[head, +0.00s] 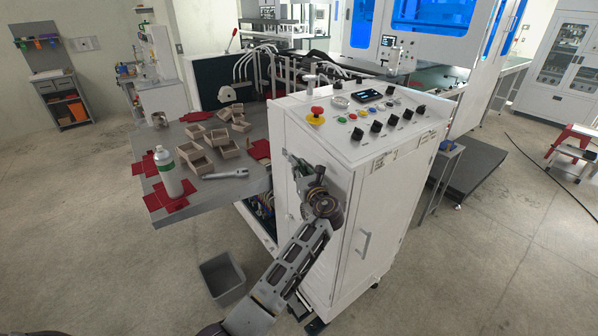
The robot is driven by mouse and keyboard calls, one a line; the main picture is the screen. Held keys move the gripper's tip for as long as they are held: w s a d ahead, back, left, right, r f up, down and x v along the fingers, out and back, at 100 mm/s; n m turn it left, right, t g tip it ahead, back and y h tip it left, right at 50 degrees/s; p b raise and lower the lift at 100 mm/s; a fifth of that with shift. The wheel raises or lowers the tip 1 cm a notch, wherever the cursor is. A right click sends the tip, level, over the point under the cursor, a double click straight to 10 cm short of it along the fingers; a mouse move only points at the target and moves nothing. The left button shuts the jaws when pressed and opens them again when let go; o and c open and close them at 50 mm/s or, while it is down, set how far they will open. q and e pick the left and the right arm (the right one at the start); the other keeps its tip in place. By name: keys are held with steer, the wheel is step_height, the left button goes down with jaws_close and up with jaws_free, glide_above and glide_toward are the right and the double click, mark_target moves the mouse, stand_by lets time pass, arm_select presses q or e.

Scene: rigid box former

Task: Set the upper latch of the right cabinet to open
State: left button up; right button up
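The white cabinet (390,210) stands right of centre, with a sloping control panel on top and a grey vertical handle (364,243) on its front door. My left arm reaches up from the bottom of the view. My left gripper (291,158) is at the upper part of the cabinet's narrow left face, close to it or touching; I cannot tell which. Its fingers are small and dark, so I cannot tell whether they are open or shut. I cannot make out the upper latch; the gripper and wrist cover part of that face. My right gripper is not in view.
The control panel carries a red emergency button (317,112) and several black knobs. A grey table (233,187) to the left holds cardboard boxes, red sheets and a white bottle (168,172). A grey bin (222,278) stands on the floor. Floor at right is mostly free.

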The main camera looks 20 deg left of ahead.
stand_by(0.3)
arm_select(q)
jaws_close()
steer(key=shift+a, duration=0.1)
